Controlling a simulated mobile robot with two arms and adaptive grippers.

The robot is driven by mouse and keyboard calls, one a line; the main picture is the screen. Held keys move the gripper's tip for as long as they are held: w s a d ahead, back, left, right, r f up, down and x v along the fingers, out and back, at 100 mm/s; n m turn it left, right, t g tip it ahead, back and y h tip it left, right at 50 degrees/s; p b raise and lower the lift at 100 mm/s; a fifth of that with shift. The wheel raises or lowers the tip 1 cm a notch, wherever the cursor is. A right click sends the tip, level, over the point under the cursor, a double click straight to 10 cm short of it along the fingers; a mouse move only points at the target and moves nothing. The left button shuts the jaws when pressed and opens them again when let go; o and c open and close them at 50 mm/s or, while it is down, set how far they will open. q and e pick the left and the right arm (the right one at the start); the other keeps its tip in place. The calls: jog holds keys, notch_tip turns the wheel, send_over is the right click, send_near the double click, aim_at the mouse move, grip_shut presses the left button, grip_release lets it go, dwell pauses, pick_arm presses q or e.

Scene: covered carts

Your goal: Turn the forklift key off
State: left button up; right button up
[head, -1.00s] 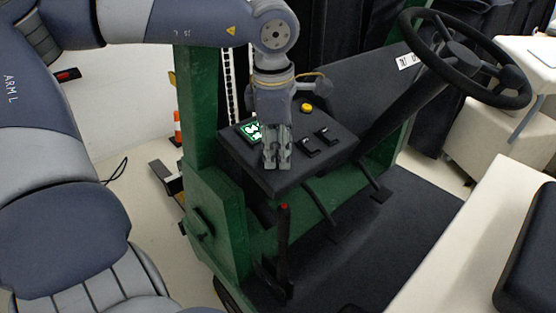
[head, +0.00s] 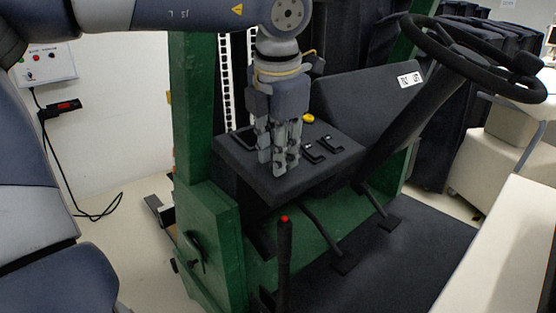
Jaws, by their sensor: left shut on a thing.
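The forklift's black console (head: 318,172) stands in the middle of the head view, on the green frame. My left gripper (head: 279,168) points down at the console from above, its fingers closed together on the forklift key. The key itself is hidden behind the fingers, so its angle cannot be seen. A small display (head: 243,136), partly covered by the gripper, is dark. My right gripper is not in view.
A yellow button (head: 308,118) and two black levers (head: 322,149) sit close to the gripper on the console. The steering wheel (head: 470,57) is at upper right. A red-tipped lever (head: 285,260) stands in front. A beige surface (head: 505,250) fills the lower right.

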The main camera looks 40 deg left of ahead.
pick_arm(q)
jog(key=shift+w+r+n, duration=0.1)
jog(key=shift+r+n, duration=0.1)
jog(key=shift+n, duration=0.1)
jog(key=o, duration=1.1)
jog(key=shift+c, duration=0.2)
jog(key=shift+f, duration=0.1)
jog(key=v, duration=1.2)
jog(key=shift+d, duration=0.15)
